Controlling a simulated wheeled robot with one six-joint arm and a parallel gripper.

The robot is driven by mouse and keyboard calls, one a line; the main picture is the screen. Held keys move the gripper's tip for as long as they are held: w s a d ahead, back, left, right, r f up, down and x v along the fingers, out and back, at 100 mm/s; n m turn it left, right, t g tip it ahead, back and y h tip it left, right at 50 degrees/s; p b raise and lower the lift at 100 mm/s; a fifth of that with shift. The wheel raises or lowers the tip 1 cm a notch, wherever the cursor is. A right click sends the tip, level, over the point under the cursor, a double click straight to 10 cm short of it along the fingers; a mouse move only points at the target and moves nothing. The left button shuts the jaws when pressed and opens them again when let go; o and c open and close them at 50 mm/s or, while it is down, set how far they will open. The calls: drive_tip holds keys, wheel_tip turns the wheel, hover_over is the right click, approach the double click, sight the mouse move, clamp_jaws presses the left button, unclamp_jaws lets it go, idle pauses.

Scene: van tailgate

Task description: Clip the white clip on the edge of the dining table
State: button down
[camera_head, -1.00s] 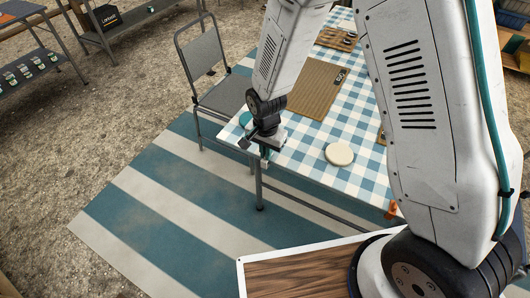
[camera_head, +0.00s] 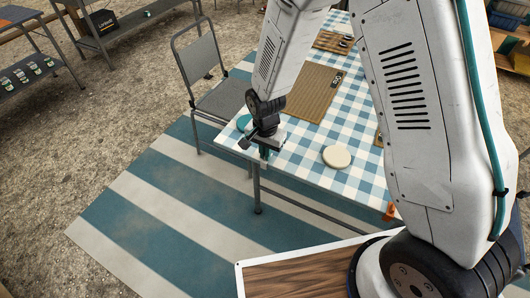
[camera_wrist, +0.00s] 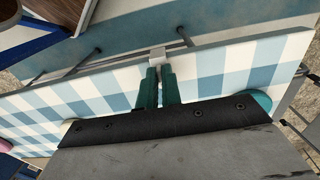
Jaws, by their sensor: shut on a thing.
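The dining table (camera_head: 305,150) has a blue and white checked top, and its near edge also shows in the wrist view (camera_wrist: 232,50). My gripper (camera_head: 264,153) is at the near left corner of the table, pointing down at the edge. In the wrist view its two teal fingers (camera_wrist: 158,86) are shut on the small white clip (camera_wrist: 157,54). The clip is at the table's edge; I cannot tell if its jaws are around the edge or only beside it. In the head view the clip (camera_head: 264,164) is small and partly hidden by the fingers.
An orange clip (camera_head: 390,211) is on the near edge to the right. A grey chair (camera_head: 208,75) stands at the left. A striped rug (camera_head: 150,215) lies below.

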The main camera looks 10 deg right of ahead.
drive_tip(key=c, duration=1.5)
unclamp_jaws()
wheel_tip(320, 180, up, 8)
drive_tip(key=shift+f, duration=0.1)
drive_tip(key=s+d+r+n, duration=0.2)
drive_tip(key=s+d+r, duration=0.3)
drive_tip(key=s+r, duration=0.3)
drive_tip(key=s+d+r+n+t, duration=0.1)
drive_tip(key=s+d+r+n, duration=0.2)
drive_tip(key=s+d+r, duration=0.3)
drive_tip(key=s+d+r+n, duration=0.2)
drive_tip(key=s+d+r, duration=0.3)
drive_tip(key=s+r, duration=0.5)
wheel_tip(320, 180, up, 2)
drive_tip(key=shift+s+d+r+n, duration=0.1)
drive_tip(key=shift+s+d+n, duration=0.2)
drive_tip(key=shift+s, duration=0.05)
